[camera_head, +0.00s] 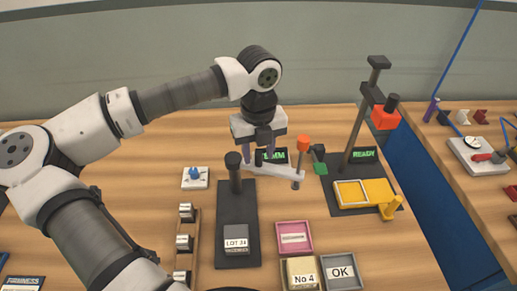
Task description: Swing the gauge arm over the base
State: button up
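The gauge has a dark grey base plate (236,205) with an upright dark post (234,171) near its back. Its pale gauge arm (275,171) reaches from near the post out to the right, beyond the base's right edge. A grey block labelled LOT 24 (236,241) sits on the front of the base. My gripper (262,156) points down behind the arm's inner part. Its purple fingers look apart, with nothing visibly held; contact with the arm cannot be told.
A dark stand (355,145) with an orange head and yellow fixture (377,189) is at right. Pink (307,247) and grey OK (341,288) trays and a No 4 block (302,272) lie in front. A wooden rack (194,225) stands left. A blue gap divides the tables.

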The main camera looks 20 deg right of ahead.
jog(key=shift+f, duration=0.5)
jog(key=shift+c, duration=0.2)
grip_shut()
